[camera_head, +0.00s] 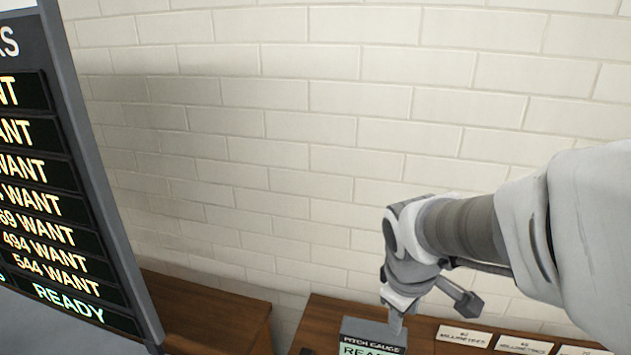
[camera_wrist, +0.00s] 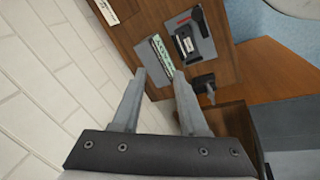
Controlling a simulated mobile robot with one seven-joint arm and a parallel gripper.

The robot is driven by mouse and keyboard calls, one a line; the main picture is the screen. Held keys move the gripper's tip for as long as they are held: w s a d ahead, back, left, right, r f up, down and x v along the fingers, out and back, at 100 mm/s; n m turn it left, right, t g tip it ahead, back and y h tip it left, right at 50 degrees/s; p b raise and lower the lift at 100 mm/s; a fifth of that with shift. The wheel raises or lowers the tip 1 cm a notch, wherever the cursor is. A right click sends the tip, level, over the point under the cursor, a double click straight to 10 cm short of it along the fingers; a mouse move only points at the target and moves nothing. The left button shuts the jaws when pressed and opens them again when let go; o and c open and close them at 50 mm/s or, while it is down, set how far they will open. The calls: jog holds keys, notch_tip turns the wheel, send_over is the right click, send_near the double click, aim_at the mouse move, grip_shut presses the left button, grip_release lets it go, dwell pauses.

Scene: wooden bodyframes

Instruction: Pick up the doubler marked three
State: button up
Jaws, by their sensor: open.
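I cannot make out a doubler marked three in either view. The pitch gauge (camera_head: 372,338) has a lit display that reads READY, partly cut off by the frame. In the wrist view a greenish display strip (camera_wrist: 161,54) lies just beyond the fingertips.
White labels (camera_head: 463,336) line the wooden bench (camera_head: 420,330). A grey plate (camera_wrist: 203,45) carries a black device (camera_wrist: 187,42). A dark object (camera_wrist: 204,84) sits near the right finger. A brick wall (camera_head: 280,130) stands behind. A lit board (camera_head: 60,200) is at left.

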jog(key=w+f+n+g+p, duration=0.1)
jog(key=f+n, duration=0.1)
jog(key=f, duration=0.5)
jog(key=w+a+f+n+g+y, duration=0.1)
jog(key=w+f+n, duration=0.1)
jog(key=f, duration=0.6)
jog(key=w+a+f+n+p, duration=0.1)
jog(key=f+n, duration=0.1)
jog(key=f, duration=0.5)
jog(key=shift+w+f+n+g+y+p, duration=0.15)
jog(key=shift+f+n+g+y+p, duration=0.15)
jog(key=shift+g+y+p, duration=0.1)
jog(key=shift+w+f, duration=0.25)
jog(key=shift+f, duration=1)
jog(key=shift+w+f, duration=0.2)
jog(key=shift+f, duration=1.05)
grip_shut()
